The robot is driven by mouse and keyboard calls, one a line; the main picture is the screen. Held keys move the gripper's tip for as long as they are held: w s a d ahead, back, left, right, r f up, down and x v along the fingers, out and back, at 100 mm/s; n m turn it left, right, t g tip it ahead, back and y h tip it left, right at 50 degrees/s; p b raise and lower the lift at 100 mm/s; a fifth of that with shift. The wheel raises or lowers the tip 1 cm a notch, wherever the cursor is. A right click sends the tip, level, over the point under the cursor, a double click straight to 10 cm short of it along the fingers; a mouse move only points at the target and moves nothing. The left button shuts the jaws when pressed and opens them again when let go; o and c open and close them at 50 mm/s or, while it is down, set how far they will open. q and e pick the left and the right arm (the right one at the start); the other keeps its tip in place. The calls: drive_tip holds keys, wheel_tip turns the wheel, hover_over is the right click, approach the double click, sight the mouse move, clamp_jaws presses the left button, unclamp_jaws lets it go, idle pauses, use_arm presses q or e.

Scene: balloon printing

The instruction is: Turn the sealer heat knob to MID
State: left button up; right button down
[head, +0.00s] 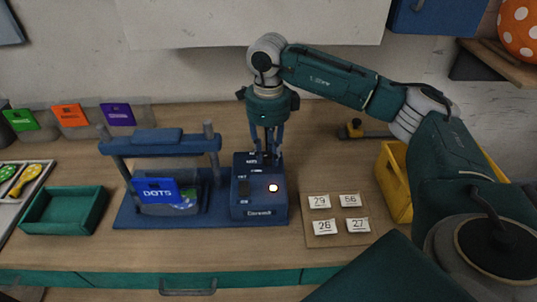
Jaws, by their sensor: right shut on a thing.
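The blue heat sealer (130,212) stands on the wooden table, with a bag marked DOTS (157,190) in its press. Its control box (258,208) is at the right end, with a lit indicator (273,188) and a dark switch on top. My right gripper (268,152) points down at the back of the control box, shut on the heat knob there. The fingers mostly hide the knob, so its setting cannot be read. My left gripper is not in view.
A green tray (65,212) is left of the sealer. A board with number cards (336,215) lies to its right, and a yellow bin (394,190) stands further right. Green, orange and purple packets (70,115) stand at the back left.

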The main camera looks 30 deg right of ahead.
sight(268, 155)
drive_tip(key=shift+w+r+m, duration=0.1)
drive_tip(key=shift+w+m, duration=0.05)
drive_tip(key=shift+m, duration=1.55)
drive_tip(key=shift+b, duration=0.3)
drive_tip(key=c, duration=1.5)
unclamp_jaws()
drive_tip(key=shift+c, duration=0.2)
drive_tip(key=shift+o, duration=0.7)
wheel_tip(268, 155, up, 12)
drive_tip(key=shift+r, duration=0.1)
